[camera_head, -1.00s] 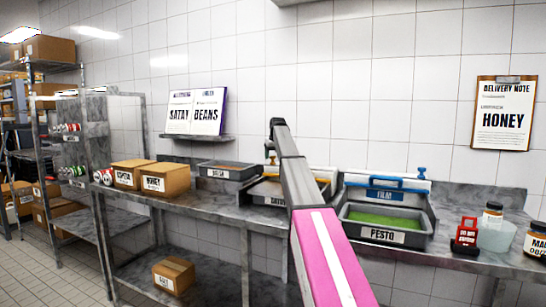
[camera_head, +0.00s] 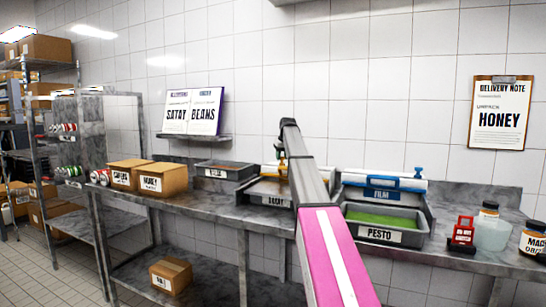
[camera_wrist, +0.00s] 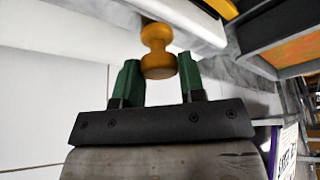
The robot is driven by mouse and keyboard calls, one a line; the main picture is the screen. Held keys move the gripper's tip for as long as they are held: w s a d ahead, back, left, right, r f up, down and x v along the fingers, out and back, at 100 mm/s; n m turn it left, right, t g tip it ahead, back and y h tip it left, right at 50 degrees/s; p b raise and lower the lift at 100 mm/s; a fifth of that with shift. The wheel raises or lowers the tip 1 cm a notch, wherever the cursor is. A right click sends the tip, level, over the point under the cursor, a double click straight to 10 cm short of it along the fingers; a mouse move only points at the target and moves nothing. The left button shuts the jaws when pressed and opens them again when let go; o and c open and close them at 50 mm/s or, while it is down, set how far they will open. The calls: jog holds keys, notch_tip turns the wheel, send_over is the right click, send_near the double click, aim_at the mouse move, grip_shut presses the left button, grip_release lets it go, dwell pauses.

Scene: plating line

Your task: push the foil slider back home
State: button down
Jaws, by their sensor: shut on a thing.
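The foil slider's knob (camera_wrist: 158,52) is orange and spool-shaped, on a white bar (camera_wrist: 188,20) in the wrist view. My gripper (camera_wrist: 160,82) has green fingertips, one on each side of the knob's lower end, and is shut on it. In the head view a small orange knob (camera_head: 280,145) shows just left of my arm, at the back of the counter.
Right of my arm is the film dispenser (camera_head: 385,194) with its blue slider and a pesto tray (camera_head: 380,234). A red device (camera_head: 463,232) and jars stand at right.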

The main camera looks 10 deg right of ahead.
jog(key=s+d, duration=0.4)
jog(key=d, duration=0.2)
jog(key=s+d, duration=0.4)
jog(key=d, duration=0.2)
jog(key=s+d, duration=0.5)
jog(key=d, duration=0.1)
jog(key=shift+s, duration=0.1)
jog(key=c, duration=0.7)
grip_release()
jog(key=shift+d, duration=0.1)
jog(key=v, duration=1)
jog(key=shift+s+r, duration=0.2)
jog(key=shift+r, duration=0.15)
jog(key=shift+d, duration=0.1)
